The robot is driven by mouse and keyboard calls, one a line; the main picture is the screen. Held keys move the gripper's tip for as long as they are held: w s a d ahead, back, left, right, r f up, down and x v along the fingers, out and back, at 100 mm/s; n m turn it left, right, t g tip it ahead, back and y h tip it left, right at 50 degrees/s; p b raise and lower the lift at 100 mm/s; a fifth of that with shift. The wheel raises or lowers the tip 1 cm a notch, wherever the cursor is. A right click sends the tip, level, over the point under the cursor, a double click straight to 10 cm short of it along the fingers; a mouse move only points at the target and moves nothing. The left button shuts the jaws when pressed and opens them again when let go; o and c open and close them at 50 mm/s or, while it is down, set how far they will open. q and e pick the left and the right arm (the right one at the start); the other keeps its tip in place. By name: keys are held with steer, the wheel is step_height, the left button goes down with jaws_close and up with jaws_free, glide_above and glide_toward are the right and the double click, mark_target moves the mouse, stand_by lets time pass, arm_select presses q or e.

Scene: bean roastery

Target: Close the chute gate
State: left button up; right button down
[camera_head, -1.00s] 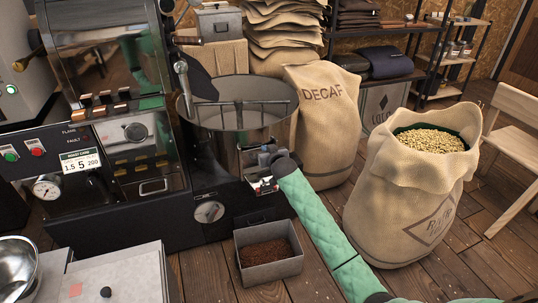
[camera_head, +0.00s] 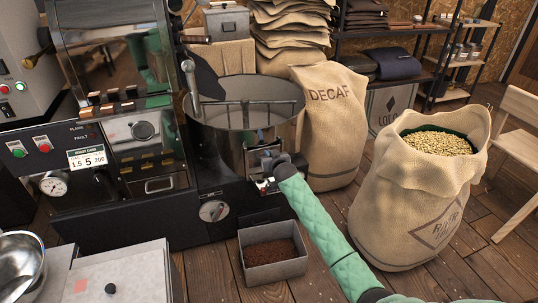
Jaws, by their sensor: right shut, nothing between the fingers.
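The steel cooling drum (camera_head: 205,135) of the roaster stands in the middle of the camera_head view. The chute gate is at the front right of the drum, largely behind my right gripper. Small metal and dark surfaces show around the fingers, but I cannot tell which are the gate or how far it is open. My right gripper (camera_head: 266,163) is shut and empty, close against the drum's front; whether it touches the gate is unclear. My green-sleeved right arm reaches it from the lower right. My left gripper is not in view.
A grey bin (camera_head: 277,270) of dark ground material sits on the floor below the chute. A DECAF sack (camera_head: 332,125) stands right of the drum, and an open sack of pale beans (camera_head: 405,205) stands further right. The roaster's control panel (camera_head: 60,160) is at left.

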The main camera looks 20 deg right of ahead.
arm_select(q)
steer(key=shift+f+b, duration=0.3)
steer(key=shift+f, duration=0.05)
arm_select(e)
step_height(320, 180, down, 6)
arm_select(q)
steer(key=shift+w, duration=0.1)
arm_select(e)
steer(key=shift+f, duration=0.1)
